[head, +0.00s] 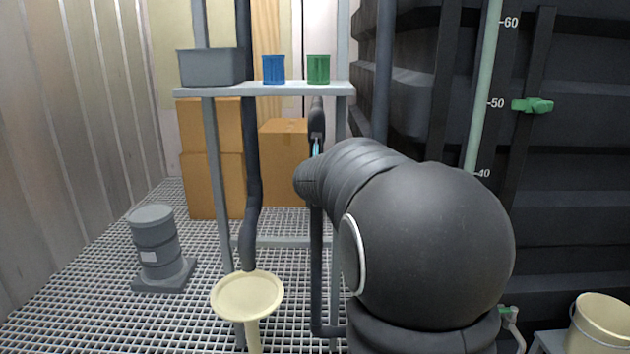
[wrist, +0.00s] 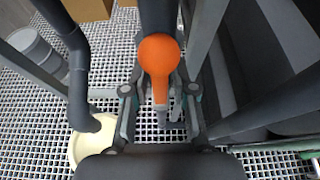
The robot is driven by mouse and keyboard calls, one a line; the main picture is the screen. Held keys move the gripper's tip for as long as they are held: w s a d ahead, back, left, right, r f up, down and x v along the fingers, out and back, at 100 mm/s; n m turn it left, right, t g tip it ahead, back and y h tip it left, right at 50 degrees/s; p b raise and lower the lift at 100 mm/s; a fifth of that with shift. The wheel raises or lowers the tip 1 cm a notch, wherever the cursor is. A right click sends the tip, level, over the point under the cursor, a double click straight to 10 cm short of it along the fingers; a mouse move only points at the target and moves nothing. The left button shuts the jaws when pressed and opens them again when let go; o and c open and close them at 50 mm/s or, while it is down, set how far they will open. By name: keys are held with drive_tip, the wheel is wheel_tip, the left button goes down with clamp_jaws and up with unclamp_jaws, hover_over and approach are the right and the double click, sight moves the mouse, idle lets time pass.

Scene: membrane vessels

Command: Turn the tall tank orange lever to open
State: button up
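The orange lever (wrist: 159,55) shows in the wrist view, with a rounded head at the lower end of a dark vertical pipe (wrist: 158,14) and a narrower arm reaching toward me. My gripper (wrist: 159,92) is open, with one finger on each side of the lever's narrow part. Grating shows through the gaps between the fingers and the lever, so they look apart from it. In the head view my arm hides the lever and most of my gripper.
A cream funnel (head: 247,296) stands left of my arm. A shelf (head: 285,90) holds a grey bin (head: 211,67), a blue cup (head: 274,69) and a green cup (head: 318,69). A large dark tank (head: 575,150) with a scale and green valve (head: 533,105) is at right. A grey drum (head: 156,242) stands left.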

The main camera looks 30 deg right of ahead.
drive_tip(key=shift+o, duration=0.2)
drive_tip(key=shift+r, duration=0.1)
drive_tip(key=shift+s+a+r, duration=0.1)
drive_tip(key=shift+s+a, duration=0.05)
drive_tip(key=v, duration=1.1)
drive_tip(key=shift+s, duration=0.2)
drive_tip(key=shift+a, duration=0.15)
